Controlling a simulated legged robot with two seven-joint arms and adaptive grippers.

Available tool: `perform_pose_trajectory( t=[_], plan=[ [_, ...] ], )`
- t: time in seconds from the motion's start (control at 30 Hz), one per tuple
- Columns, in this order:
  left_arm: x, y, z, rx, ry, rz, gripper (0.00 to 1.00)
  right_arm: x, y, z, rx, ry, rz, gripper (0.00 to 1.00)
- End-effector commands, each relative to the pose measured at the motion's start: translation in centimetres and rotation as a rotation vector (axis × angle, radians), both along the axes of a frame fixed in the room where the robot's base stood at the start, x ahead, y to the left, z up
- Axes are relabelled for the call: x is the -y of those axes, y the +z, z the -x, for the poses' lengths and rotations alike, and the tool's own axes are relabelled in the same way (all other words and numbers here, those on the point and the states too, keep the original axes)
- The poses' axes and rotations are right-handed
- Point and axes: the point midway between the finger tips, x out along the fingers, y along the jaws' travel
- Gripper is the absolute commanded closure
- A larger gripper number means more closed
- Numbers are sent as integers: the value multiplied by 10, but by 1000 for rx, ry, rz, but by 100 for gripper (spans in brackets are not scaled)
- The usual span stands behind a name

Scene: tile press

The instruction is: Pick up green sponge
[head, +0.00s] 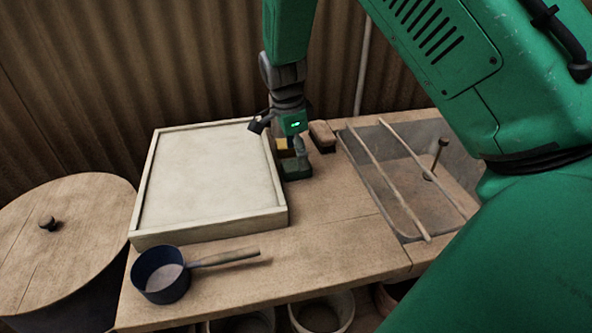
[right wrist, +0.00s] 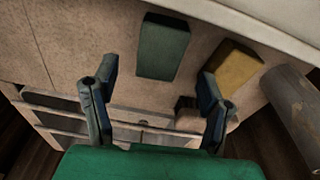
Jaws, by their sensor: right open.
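The green sponge (head: 297,171) is a dark green block on the wooden counter, just right of the pale tray. In the right wrist view the green sponge (right wrist: 163,47) lies flat beyond my fingertips, roughly between their lines. A yellow sponge (right wrist: 234,65) lies to its right, apart from it; in the head view the yellow sponge (head: 282,145) is partly hidden by my gripper. My right gripper (right wrist: 157,82) is open and empty. In the head view my right gripper (head: 298,148) points down close over the green sponge; its fingers are hard to make out. My left gripper is out of view.
The shallow pale tray (head: 210,231) stands left of the sponges. A brush-like block (head: 322,134) lies to the right, beside a sink (head: 455,165) crossed by two rods. A dark ladle (head: 162,276) sits at the front; a lidded barrel (head: 75,215) stands left.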

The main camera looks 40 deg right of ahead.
Motion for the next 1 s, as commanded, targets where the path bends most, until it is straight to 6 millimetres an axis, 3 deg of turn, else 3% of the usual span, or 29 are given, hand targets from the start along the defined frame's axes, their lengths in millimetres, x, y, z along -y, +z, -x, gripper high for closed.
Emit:
perform_pose_trajectory(
  t=[0.3,0.57,0.7,1.0],
  plan=[
    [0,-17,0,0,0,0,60,-7,-39,0,-2,2,16,33],
    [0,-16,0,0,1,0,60,0,-45,0,0,3,9,33],
    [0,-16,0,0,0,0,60,4,-47,0,0,2,3,77],
    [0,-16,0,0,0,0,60,1,-47,1,-5,1,10,77]
  ],
)
